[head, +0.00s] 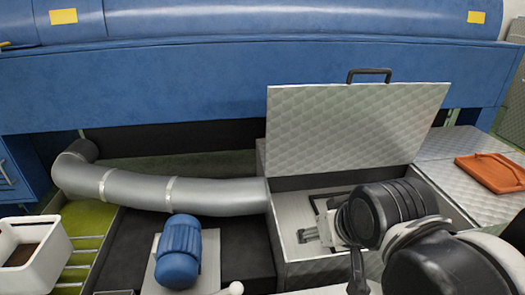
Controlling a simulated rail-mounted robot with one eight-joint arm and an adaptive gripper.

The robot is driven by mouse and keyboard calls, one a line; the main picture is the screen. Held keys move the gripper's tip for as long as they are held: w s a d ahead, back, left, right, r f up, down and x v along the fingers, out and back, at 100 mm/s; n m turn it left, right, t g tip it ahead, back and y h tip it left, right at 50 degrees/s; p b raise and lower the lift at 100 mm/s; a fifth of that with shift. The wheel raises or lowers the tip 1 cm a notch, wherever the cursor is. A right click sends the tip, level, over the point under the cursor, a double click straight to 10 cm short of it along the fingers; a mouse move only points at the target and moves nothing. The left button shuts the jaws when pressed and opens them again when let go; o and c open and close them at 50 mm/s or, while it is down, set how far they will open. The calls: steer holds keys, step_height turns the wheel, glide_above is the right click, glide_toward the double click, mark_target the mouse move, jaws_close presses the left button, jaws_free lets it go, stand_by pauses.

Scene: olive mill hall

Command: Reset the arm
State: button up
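My arm comes in from the lower right and bends over the open metal box (340,272). What looks like the tip of my gripper (307,236) shows as a small grey piece low over the box's inside, left of the black arm joint. My arm hides most of the gripper, and I cannot tell whether its fingers are open or shut. I see nothing clearly held. The box's quilted metal lid (350,125) stands raised at the back, with a dark handle (369,73) on its top edge.
A grey duct (150,190) runs into the box's left side. A blue motor (178,250) stands left of the box. A white bin (35,248) is at far left. An orange object (490,172) lies on the metal cover at right. A large blue machine (200,88) spans the back.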

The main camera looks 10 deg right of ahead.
step_height(320, 180, up, 13)
steer(key=p, duration=1.2)
steer(key=shift+r, duration=0.2)
